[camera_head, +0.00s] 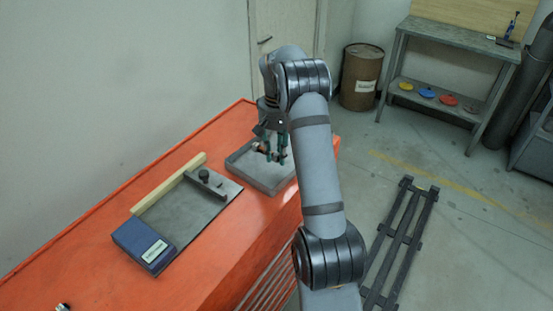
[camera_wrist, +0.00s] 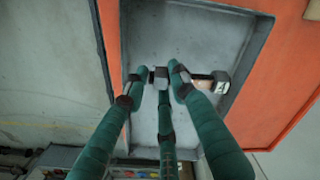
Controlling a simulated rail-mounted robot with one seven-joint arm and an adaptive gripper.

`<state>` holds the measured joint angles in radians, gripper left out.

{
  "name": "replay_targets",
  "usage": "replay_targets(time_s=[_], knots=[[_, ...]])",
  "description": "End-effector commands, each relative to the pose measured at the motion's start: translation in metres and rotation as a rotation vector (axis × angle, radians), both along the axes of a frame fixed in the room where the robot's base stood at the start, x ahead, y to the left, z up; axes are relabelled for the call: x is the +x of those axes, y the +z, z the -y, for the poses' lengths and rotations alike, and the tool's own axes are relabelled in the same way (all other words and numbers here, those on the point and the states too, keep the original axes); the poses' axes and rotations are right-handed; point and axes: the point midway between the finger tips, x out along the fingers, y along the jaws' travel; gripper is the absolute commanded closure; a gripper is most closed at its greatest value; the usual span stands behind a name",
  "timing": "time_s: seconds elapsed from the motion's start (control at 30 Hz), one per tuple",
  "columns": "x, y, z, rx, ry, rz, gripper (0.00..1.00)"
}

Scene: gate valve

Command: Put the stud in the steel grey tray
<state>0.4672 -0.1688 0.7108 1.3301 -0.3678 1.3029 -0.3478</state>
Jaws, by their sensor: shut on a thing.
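The steel grey tray (camera_head: 268,188) stands on the orange bench top towards its right end. In the wrist view the tray (camera_wrist: 205,38) lies below the fingers, and its rim frames them. My gripper (camera_head: 272,152) is over the tray, pointing down. Its green fingers are shut on the stud (camera_wrist: 204,82), which lies crosswise at the fingertips in the wrist view. The stud has a dark, nut-like end at the right and a tan stretch beside it. The fingers hide part of it. I cannot tell whether the stud touches the tray floor.
On the orange bench (camera_head: 215,262), a grey plate with a wooden strip (camera_head: 170,188), a dark bar with a knob (camera_head: 206,180) and a blue box (camera_head: 145,243) lie left of the tray. A small metal part (camera_head: 63,307) sits at the near left.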

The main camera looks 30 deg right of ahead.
Motion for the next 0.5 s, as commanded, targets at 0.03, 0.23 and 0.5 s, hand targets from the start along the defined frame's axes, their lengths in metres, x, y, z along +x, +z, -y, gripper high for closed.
replay_targets(time_s=[0.03,0.23,0.5], knots=[[0.002,-0.001,-0.001,0.0,0.0,0.001,1.0],[0.001,-0.027,-0.001,0.001,0.0,-0.003,1.0],[0.003,-0.041,-0.001,-0.001,0.0,0.003,1.0]])
